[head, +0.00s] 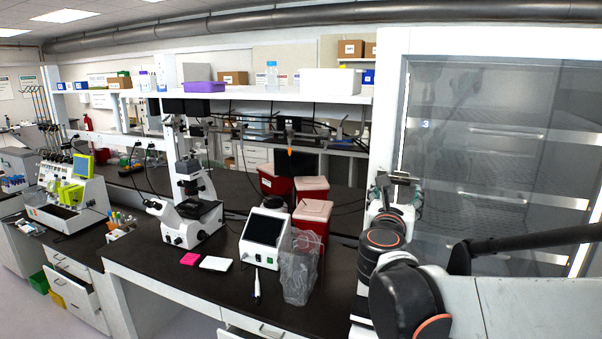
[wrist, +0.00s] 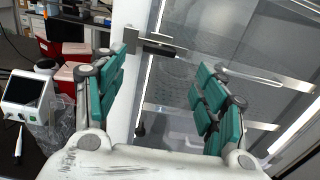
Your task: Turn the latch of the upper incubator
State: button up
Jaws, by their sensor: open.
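The glass-fronted incubator (head: 490,120) stands at the right in the head view, with a pale frame and a small blue mark on the glass. In the wrist view its glass door (wrist: 235,45) fills the upper right. A grey metal latch (wrist: 152,46) with a dark bar sits across the left edge of the door. My gripper (wrist: 160,68) is open and empty, its teal-padded fingers spread to either side below the latch, which shows beyond and between them. In the head view my gripper (head: 396,181) is in front of the door's left edge and hides the latch area.
A dark bench left of the incubator holds a microscope (head: 188,205), a white device with a screen (head: 264,238), a clear plastic bag (head: 301,270) and red bins (head: 312,217). A white shelf (head: 225,95) runs above. Horizontal metal bars (wrist: 255,80) cross the glass.

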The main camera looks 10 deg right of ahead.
aim_at(400, 182)
jog(key=p+x, duration=0.1)
jog(key=x, duration=0.7)
jog(key=shift+w+d, duration=0.2)
jog(key=c, duration=1.1)
